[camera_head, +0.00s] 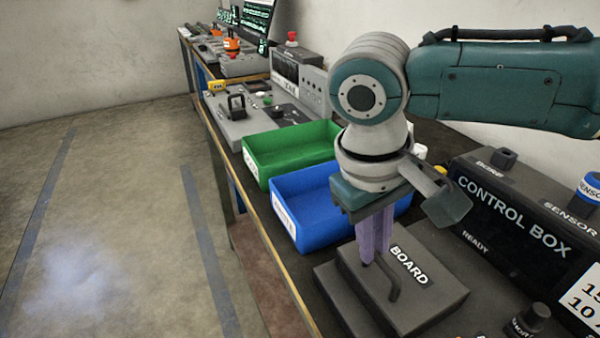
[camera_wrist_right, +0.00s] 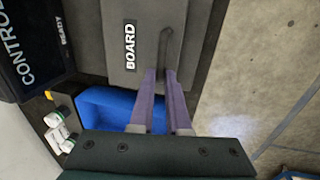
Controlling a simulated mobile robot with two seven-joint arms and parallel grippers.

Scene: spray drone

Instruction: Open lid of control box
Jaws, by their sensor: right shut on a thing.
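The control box (camera_head: 515,215) is dark, with its name printed on the sloped face, at the right of the head view. In front of it is a grey lid labelled BOARD (camera_head: 425,300) with a thin dark bar handle (camera_head: 394,283); the lid also shows in the right wrist view (camera_wrist_right: 125,75). The lid looks flat and closed. My right gripper (camera_head: 376,262) points down with purple fingers shut on the handle near its end. In the right wrist view the fingertips meet the handle (camera_wrist_right: 166,45). My left gripper is out of view.
A blue bin (camera_head: 305,205) and a green bin (camera_head: 290,150) stand beyond the lid along the workbench. A grey panel (camera_head: 245,120) and other devices are farther back. A blue-capped sensor (camera_head: 588,190) is at the right. Open floor lies left of the bench.

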